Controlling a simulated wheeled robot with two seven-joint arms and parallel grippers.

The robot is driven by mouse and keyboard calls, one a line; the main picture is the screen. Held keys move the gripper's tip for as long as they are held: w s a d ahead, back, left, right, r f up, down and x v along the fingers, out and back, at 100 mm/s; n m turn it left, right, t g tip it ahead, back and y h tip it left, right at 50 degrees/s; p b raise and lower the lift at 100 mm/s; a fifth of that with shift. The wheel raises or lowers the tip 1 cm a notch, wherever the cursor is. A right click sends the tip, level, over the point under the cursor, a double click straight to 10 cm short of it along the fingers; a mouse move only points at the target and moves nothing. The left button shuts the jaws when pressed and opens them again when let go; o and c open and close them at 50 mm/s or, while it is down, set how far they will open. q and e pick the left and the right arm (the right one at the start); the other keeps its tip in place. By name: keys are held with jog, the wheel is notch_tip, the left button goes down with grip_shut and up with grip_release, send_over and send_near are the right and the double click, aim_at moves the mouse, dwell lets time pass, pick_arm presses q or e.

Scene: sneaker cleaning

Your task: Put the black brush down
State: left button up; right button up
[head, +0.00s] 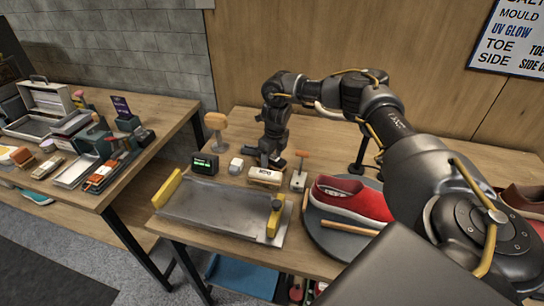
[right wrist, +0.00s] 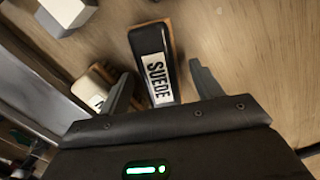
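The black brush (right wrist: 150,45) has a white "SUEDE" label and a wooden edge. In the right wrist view it lies on the wooden tabletop, reaching between the spread fingers of my right gripper (right wrist: 160,80). A gap shows on each side of it, so the gripper is open around it and not clamped. In the head view my right gripper (head: 265,158) points down at the table, behind a cream brush (head: 265,174). The black brush is mostly hidden there by the gripper. My left gripper is not in view.
A metal tray with yellow ends (head: 215,207) lies in front. A small green-lit display (head: 205,163), a white block (head: 236,166) and an orange-handled tool (head: 299,178) stand close by. A red sneaker (head: 350,198) sits on a round turntable (head: 325,236) at right.

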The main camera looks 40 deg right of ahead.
aim_at(275, 158)
jog(key=shift+r, duration=0.6)
notch_tip(275, 158, up, 11)
jog(key=s, duration=0.1)
jog(key=shift+s+d, duration=0.1)
